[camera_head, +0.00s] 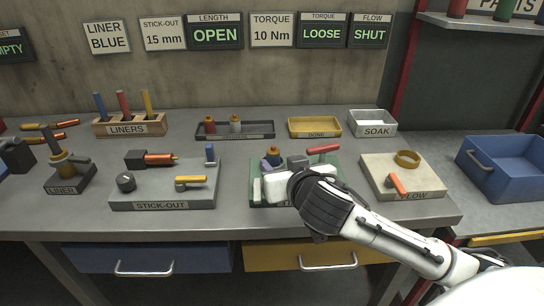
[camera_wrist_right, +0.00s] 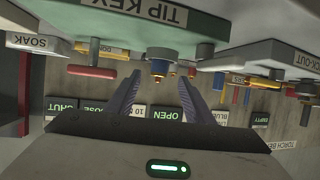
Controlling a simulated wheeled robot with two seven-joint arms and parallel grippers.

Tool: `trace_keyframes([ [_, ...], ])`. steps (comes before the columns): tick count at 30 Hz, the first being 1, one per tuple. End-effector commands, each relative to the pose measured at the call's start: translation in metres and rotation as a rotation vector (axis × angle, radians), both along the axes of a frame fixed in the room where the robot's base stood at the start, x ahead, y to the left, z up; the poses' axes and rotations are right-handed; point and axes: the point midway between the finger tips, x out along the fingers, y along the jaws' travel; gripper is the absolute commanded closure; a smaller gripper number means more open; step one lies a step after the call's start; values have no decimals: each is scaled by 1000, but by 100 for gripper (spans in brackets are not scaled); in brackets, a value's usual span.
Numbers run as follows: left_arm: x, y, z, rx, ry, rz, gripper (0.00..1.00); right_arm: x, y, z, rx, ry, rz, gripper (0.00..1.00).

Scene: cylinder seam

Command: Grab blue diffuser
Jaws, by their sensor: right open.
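In the head view a dark blue and brass part (camera_head: 273,152) stands at the back of the green fixture (camera_head: 333,186). My right gripper (camera_wrist_right: 160,82) is open and empty, its fingertips apart on either side of the part's line and short of it. In the head view my right wrist hides much of the fixture. My left gripper is not in view.
The STICK-OUT block (camera_head: 150,197) is to the left and the FLOW block (camera_head: 420,183) to the right. Behind stand a dark tray (camera_head: 258,136) with red and grey pieces, a yellow DONE tray (camera_head: 315,134) and a SOAK box (camera_head: 376,130).

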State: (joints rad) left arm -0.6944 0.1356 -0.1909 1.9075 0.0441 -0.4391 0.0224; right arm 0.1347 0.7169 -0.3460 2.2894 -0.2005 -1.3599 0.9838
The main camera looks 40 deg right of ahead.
Motion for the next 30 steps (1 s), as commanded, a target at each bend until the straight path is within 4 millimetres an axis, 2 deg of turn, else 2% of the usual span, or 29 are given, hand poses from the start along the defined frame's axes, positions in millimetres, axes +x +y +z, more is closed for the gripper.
trace_keyframes([
  [8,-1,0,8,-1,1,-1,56,30,-14,-5,-4,0,-2,52],
  [12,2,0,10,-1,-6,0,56,45,-19,-13,-1,1,-1,52],
  [21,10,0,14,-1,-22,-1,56,49,-20,-16,0,1,1,52],
  [27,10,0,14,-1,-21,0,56,48,-20,-16,0,1,1,86],
  [30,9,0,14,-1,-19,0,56,49,-20,-16,-1,0,1,98],
])
